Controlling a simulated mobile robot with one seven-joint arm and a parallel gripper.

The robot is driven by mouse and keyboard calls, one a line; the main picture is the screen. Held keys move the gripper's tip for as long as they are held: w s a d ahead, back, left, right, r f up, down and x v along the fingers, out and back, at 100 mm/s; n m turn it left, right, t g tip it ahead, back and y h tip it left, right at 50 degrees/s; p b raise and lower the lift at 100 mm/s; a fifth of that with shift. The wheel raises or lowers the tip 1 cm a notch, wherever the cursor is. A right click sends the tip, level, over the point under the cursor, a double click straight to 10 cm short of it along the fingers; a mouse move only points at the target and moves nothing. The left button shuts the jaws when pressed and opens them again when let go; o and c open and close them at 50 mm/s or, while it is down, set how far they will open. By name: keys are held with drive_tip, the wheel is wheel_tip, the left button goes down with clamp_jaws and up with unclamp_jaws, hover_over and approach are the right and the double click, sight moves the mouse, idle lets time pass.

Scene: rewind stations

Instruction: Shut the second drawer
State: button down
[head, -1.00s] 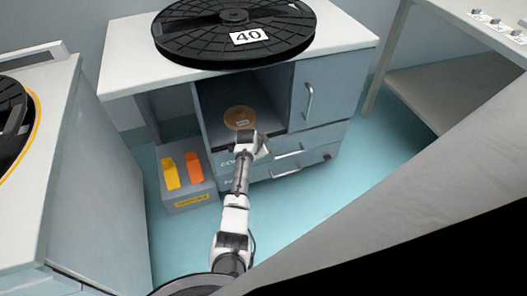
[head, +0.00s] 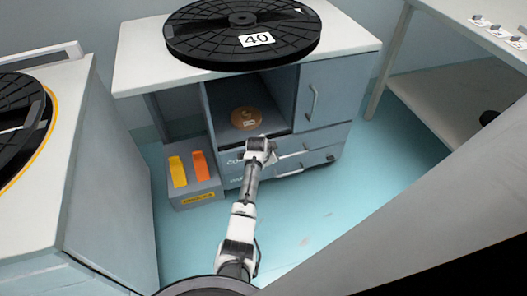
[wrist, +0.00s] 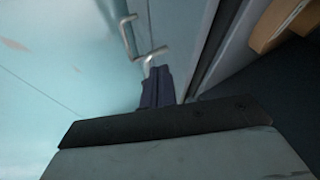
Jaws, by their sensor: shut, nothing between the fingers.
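The grey cabinet (head: 325,90) has two stacked drawer fronts below an open compartment. The upper drawer (head: 322,139) and the lower drawer (head: 325,155) each have a bar handle. Both look nearly flush in the head view; I cannot tell whether a small gap is left. My gripper (head: 268,152) is at the upper drawer front, left of its handle. In the wrist view the dark fingers (wrist: 157,88) are together and empty, close to the nearer handle (wrist: 150,57). The other handle (wrist: 128,35) shows beyond. I cannot tell whether the fingers touch anything.
A brown disc (head: 246,118) lies in the open compartment. A large black reel (head: 240,45) marked 40 lies on the cabinet top. A grey box (head: 197,197) with yellow and orange items stands on the floor at left. Open floor (head: 310,210) lies in front of the drawers.

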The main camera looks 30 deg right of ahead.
drive_tip(key=p+v, duration=0.1)
drive_tip(key=v, duration=0.8)
drive_tip(key=shift+r, duration=0.1)
